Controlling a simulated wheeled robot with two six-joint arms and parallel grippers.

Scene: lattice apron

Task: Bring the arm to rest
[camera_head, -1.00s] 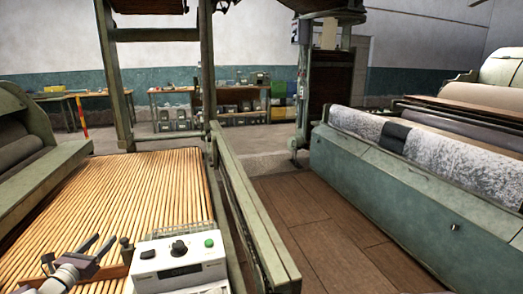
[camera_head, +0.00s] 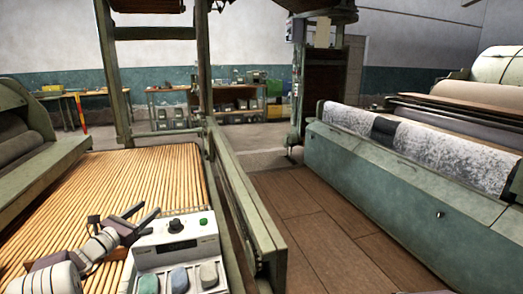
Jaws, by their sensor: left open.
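My left gripper (camera_head: 141,218) is at the lower left, with its arm coming in from the bottom left corner. Its two fingers are spread apart with nothing between them. It is over the wooden slatted lattice apron (camera_head: 130,185), just left of the white control box (camera_head: 177,237). I cannot tell whether a finger touches the box. My right gripper is not in view.
The control box has a black knob (camera_head: 176,226), a green button (camera_head: 203,221) and several coloured blocks at its front. A green rail (camera_head: 240,190) runs along the apron's right side. Brown floor (camera_head: 310,215) lies clear between it and the green machine (camera_head: 400,190) at right.

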